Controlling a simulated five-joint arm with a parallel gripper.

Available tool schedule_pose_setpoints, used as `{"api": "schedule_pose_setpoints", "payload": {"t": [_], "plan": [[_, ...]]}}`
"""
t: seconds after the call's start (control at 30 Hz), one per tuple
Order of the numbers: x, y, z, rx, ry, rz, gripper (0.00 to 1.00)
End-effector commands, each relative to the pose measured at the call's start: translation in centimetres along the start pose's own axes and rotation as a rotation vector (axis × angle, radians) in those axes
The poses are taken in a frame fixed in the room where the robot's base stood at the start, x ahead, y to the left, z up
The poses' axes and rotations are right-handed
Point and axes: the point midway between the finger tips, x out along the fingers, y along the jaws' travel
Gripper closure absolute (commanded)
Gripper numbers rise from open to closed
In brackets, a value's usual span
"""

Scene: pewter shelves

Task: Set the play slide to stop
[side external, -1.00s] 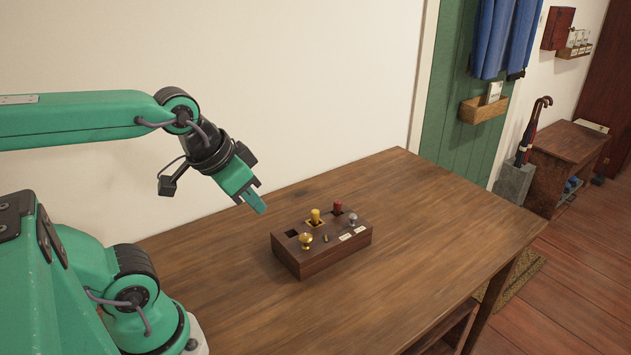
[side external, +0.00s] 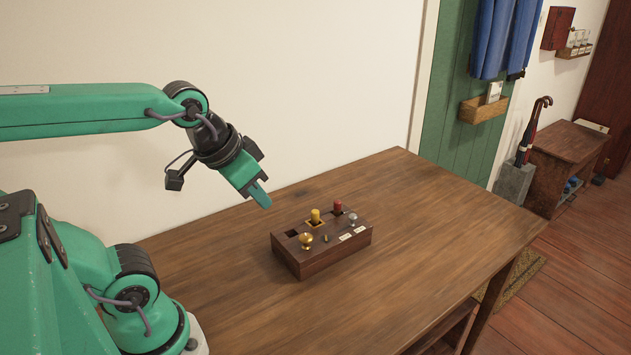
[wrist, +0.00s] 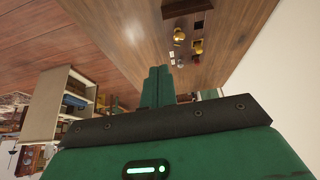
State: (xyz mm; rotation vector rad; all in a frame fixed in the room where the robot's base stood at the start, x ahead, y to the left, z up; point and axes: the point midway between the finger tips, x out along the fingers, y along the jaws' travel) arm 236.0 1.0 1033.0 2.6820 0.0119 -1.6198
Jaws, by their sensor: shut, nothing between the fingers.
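A dark wooden control box (side external: 322,259) sits on the table. On its top are a brass knob (side external: 305,240), a yellow peg (side external: 315,215) in a yellow-framed slot, a red peg (side external: 337,206) by a dark slot, a silver knob (side external: 352,217) and a small brass piece (side external: 325,238). Two pale labels are too small to read, so I cannot tell which part is the play slide or how it is set. My gripper (side external: 265,201) is shut and empty, above and left of the box, apart from it. In the wrist view its closed fingers (wrist: 158,71) show below the controls.
The wooden table (side external: 420,220) is clear around the box. A pale wall (side external: 270,80) stands behind it. A green panel with blue cloth, an umbrella stand (side external: 514,180) and a small cabinet (side external: 565,150) are beyond the table at right.

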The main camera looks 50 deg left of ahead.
Motion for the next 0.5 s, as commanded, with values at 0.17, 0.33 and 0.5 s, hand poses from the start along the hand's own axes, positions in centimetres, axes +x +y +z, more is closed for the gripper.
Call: {"api": "schedule_pose_setpoints", "payload": {"t": [0.17,0.33,0.5], "plan": [[0.4,-0.2,-2.1,-0.018,-0.014,-0.004,1.0],[1.2,-0.5,-4.6,-0.038,-0.028,-0.008,1.0],[2.2,-0.8,-7.2,-0.062,-0.043,-0.013,1.0]]}}
